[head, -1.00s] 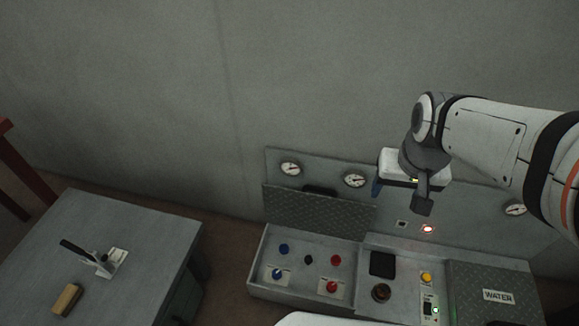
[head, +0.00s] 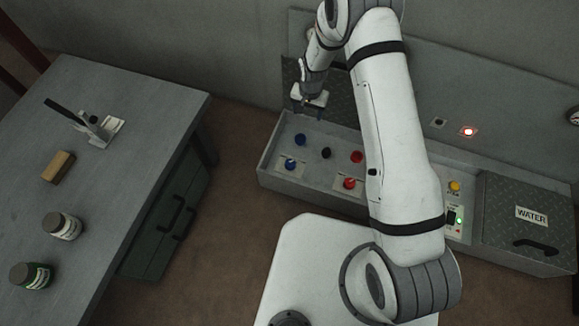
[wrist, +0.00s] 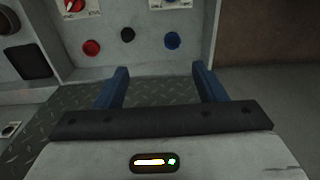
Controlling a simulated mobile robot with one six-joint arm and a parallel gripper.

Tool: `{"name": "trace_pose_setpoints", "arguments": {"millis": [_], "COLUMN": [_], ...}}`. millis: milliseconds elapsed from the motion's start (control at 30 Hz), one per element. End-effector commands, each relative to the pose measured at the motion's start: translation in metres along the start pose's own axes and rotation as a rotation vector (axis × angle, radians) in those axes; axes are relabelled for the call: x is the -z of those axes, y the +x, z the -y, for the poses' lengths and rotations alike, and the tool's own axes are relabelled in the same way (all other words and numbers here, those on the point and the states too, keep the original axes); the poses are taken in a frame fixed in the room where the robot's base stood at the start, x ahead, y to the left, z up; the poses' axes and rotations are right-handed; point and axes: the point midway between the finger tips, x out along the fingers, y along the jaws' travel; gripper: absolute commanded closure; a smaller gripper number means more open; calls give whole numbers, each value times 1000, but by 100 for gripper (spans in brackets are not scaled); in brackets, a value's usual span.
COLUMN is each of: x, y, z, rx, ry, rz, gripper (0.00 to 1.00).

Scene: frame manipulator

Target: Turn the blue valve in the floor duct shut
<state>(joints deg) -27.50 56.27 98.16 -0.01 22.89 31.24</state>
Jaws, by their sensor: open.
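The open floor duct (head: 265,165) holds two blue knobs in the head view. One blue valve (head: 290,163) sits on a pale label plate at the front, and a plain blue knob (head: 300,139) is behind it. In the wrist view the plain blue knob (wrist: 172,40) shows whole, and the plated blue valve (wrist: 165,3) is cut off by the top edge. My gripper (head: 309,103) is above the back of the duct; its blue fingers (wrist: 161,80) are apart and empty, and touch no knob. The plated valve's exact angle is too small to tell.
A black knob (head: 326,152) and two red ones (head: 357,156) (head: 349,182) share the duct. The raised tread-plate lid (head: 342,98) stands behind it. A closed WATER lid (head: 520,240) is at right. A workbench (head: 120,160) with jars stands at left.

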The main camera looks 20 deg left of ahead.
Motion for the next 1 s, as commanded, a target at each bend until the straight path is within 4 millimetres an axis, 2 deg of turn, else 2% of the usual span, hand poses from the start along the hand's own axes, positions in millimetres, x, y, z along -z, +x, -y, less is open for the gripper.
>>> {"name": "trace_pose_setpoints", "arguments": {"millis": [33, 100, 200, 300, 400, 500, 900, 1000], "x": [-11, -23, -39, -53, -61, -65, -68, -68], "y": [52, 100, 155, 193, 215, 227, 287, 295], "z": [9, 19, 29, 34, 36, 38, 36, 36], "rx": [-8, -13, -18, -22, -23, -24, -25, -24], "ry": [-4, 0, 6, 10, 14, 14, 14, 14], "rz": [15, 23, 31, 36, 38, 39, 41, 40], "gripper": [36, 36, 36, 36, 36, 36, 36, 36]}}
